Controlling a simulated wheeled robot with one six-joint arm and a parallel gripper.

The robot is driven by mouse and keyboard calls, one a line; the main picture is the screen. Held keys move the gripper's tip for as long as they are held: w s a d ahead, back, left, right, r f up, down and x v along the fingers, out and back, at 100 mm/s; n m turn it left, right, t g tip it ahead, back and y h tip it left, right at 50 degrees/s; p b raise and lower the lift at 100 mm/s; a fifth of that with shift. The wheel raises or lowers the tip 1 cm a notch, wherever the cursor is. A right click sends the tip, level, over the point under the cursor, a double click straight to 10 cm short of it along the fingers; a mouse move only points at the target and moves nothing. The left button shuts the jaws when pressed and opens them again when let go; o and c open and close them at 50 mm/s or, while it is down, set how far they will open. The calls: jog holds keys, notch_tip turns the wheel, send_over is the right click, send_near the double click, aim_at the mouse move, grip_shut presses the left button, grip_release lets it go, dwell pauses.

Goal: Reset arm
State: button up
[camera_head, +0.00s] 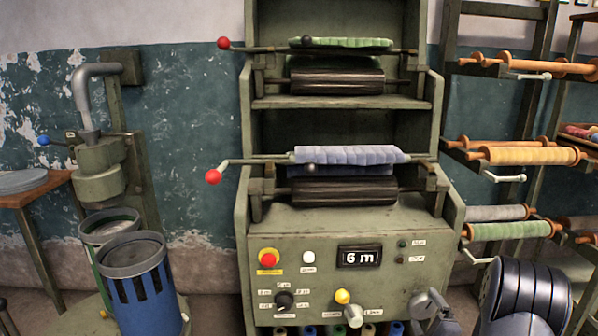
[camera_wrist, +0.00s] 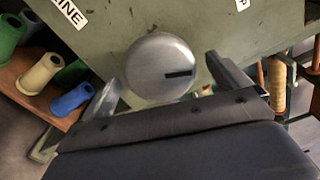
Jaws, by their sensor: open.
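My gripper (camera_wrist: 162,70) is open in the wrist view, with one finger on each side of a round grey metal knob (camera_wrist: 148,72) that has a dark slot mark. The knob is on the green machine's front; I cannot tell whether the fingers touch it. In the head view my dark ribbed arm (camera_head: 524,300) comes in at the lower right, in front of the machine's lower right corner. A grey part of it reaches toward the panel, where gripper and knob are hard to tell apart.
The green machine (camera_head: 330,222) shows "6 m" on its display (camera_head: 360,256) and has a red button (camera_head: 268,258). Levers with red balls (camera_head: 213,177) stick out left. Spool racks (camera_head: 515,155) stand right; a blue slotted bin (camera_head: 143,290) stands left. Coloured cones (camera_wrist: 70,98) sit on a low shelf.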

aim_at(425, 311)
jog(key=w, duration=0.3)
jog(key=shift+w+a+b, duration=0.1)
jog(key=shift+w+b, duration=0.2)
jog(key=shift+w, duration=0.05)
jog(key=shift+w+f+n, duration=0.1)
jog(key=shift+w+n, duration=0.1)
jog(key=shift+n, duration=0.1)
jog(key=n+b, duration=0.2)
jog(key=n, duration=0.3)
jog(key=shift+n, duration=0.3)
jog(key=n+b, duration=0.2)
jog(key=n, duration=0.3)
jog(key=shift+n+b, duration=0.3)
jog(key=n+b, duration=0.2)
jog(key=n, duration=0.3)
jog(key=shift+n, duration=0.4)
jog(key=n, duration=0.2)
jog(key=n+b, duration=0.1)
jog(key=n, duration=0.2)
jog(key=shift+s+a+r+n+b, duration=0.1)
jog(key=shift+r+n+b, duration=0.2)
jog(key=shift+b, duration=0.1)
